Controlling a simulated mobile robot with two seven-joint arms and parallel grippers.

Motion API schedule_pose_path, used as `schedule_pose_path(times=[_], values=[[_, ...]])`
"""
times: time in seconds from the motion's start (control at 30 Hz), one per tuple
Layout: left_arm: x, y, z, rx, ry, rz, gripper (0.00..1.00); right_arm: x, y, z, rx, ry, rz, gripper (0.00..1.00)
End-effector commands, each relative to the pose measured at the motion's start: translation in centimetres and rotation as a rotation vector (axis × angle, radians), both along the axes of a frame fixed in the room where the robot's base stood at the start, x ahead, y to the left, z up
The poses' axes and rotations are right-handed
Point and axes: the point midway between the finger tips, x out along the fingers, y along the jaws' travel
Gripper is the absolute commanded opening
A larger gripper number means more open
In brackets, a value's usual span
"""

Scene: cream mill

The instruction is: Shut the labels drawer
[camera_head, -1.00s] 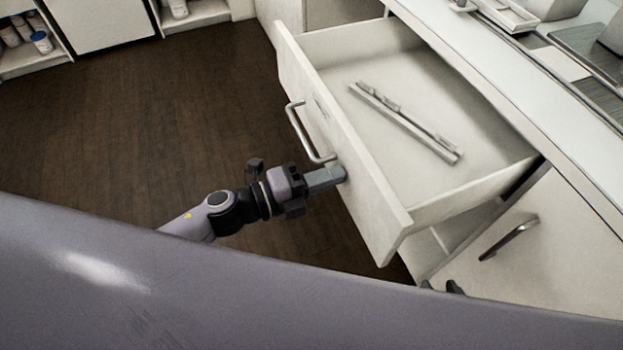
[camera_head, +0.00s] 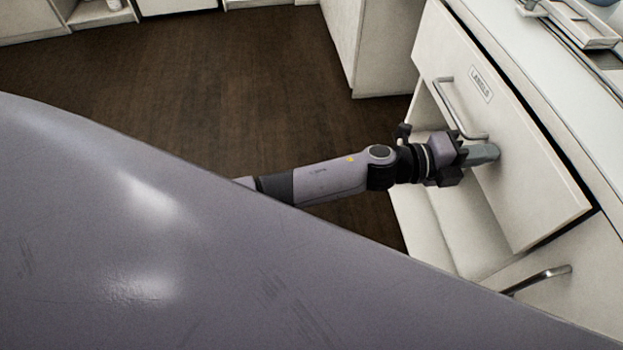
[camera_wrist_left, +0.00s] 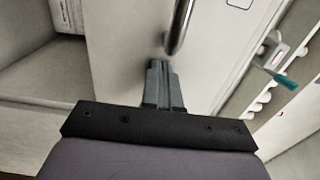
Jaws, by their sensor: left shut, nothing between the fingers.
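The labels drawer (camera_head: 510,130) is at the right of the head view, its front carrying a "LABELS" plate and a metal bar handle (camera_head: 458,108). Its front now lies close to the cabinet face, with a thin dark gap along its lower right edge; the inside is hidden. My left gripper (camera_head: 490,152) is shut and empty, its fingertips against the drawer front just below the handle's near end. In the left wrist view the shut fingers (camera_wrist_left: 162,78) point at the white drawer front beside the handle (camera_wrist_left: 180,28). My right gripper is not in view.
Below the drawer is an open white shelf space (camera_head: 450,225). A lower handle (camera_head: 540,278) sits to its right. The white counter (camera_head: 540,60) runs above, with a tray (camera_head: 580,28) on it. Dark wooden floor (camera_head: 230,80) is clear to the left.

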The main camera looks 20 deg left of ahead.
Motion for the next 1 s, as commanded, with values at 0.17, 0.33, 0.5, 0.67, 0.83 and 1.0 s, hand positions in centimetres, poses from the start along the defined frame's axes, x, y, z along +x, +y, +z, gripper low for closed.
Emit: schedule_pose_path(times=[0.17,0.33,0.5,0.67,0.83,1.0], values=[[1.3,-2.0,-0.2,0.0,0.0,0.0,0.0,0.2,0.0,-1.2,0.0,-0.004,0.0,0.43],[1.9,-2.8,-0.1,0.0,0.0,0.0,0.0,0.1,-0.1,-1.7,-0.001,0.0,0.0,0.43],[2.0,-3.0,0.1,-0.001,-0.001,0.001,0.0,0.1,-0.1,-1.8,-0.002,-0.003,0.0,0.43],[2.1,-3.1,0.2,-0.002,-0.001,0.003,0.0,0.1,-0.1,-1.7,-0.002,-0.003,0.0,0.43],[2.2,-3.1,0.4,-0.003,-0.003,0.004,0.0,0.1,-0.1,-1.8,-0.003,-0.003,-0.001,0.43],[2.2,-3.1,0.4,-0.004,-0.004,0.004,0.0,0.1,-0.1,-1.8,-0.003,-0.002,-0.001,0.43]])
